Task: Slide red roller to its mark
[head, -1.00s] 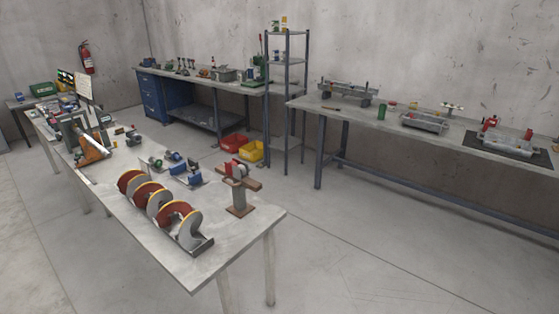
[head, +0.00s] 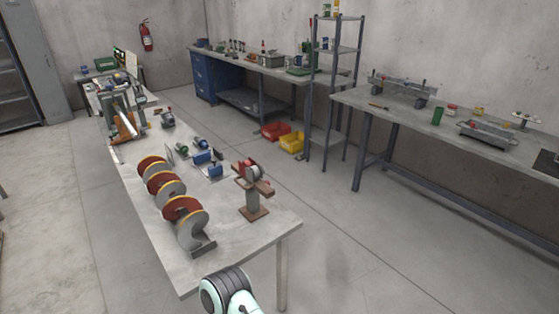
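A small red part (head: 244,166) sits next to a grey disc (head: 254,173) on top of a post stand (head: 253,200) near the front right of the long table. I cannot tell whether this red part is the red roller, and no mark for it can be made out. A spiral auger with red and grey flights and yellow edges (head: 188,206) lies on the same table, left of the stand. A rounded part of my own arm shows at the bottom edge. Neither of my grippers is in view.
The long table's bare top (head: 255,232) is clear near its front corner. Small blue parts (head: 205,160) lie behind the auger. A red bin (head: 275,130) and yellow bin (head: 292,143) stand on the floor. A bench (head: 465,125) runs along the right wall, with open floor between.

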